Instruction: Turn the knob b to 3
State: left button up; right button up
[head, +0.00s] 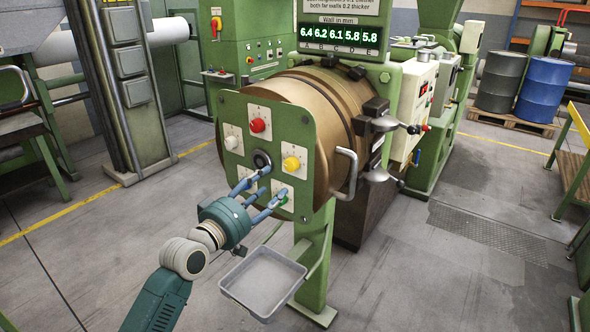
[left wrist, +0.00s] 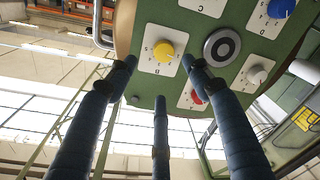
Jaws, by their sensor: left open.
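The green knob panel (head: 308,128) faces me with several round knobs on white scale plates. I see a white knob (head: 232,142), a red knob (head: 257,125), a yellow knob (head: 291,163) and a green knob (head: 283,201). In the left wrist view the yellow knob (left wrist: 164,51), red knob (left wrist: 196,97), pale knob (left wrist: 257,75) and blue knob (left wrist: 280,8) show. My left gripper (head: 263,188) is open in front of the panel's lower part. Its spread fingers (left wrist: 158,78) look empty; contact is unclear. My right gripper is not in view.
A dark round hub (head: 261,160) sits mid-panel. A curved handle (head: 346,174) stands out at its right. A grey tray (head: 263,283) is below the gripper. A lit wall-thickness display (head: 340,34) is above. Grey floor lies free at left and right.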

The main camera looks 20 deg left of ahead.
aim_at(290, 168)
pick_arm(q)
jog(key=p+x, duration=0.2)
jog(key=x, duration=0.7)
jog(key=shift+w+f, duration=0.1)
jog(key=shift+w, duration=0.3)
jog(key=shift+w+f, duration=0.1)
jog(key=shift+w, duration=0.45)
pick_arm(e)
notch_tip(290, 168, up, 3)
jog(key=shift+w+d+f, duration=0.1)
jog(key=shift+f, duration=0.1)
pick_arm(q)
jog(key=shift+s, duration=0.1)
jog(key=c, duration=1.2)
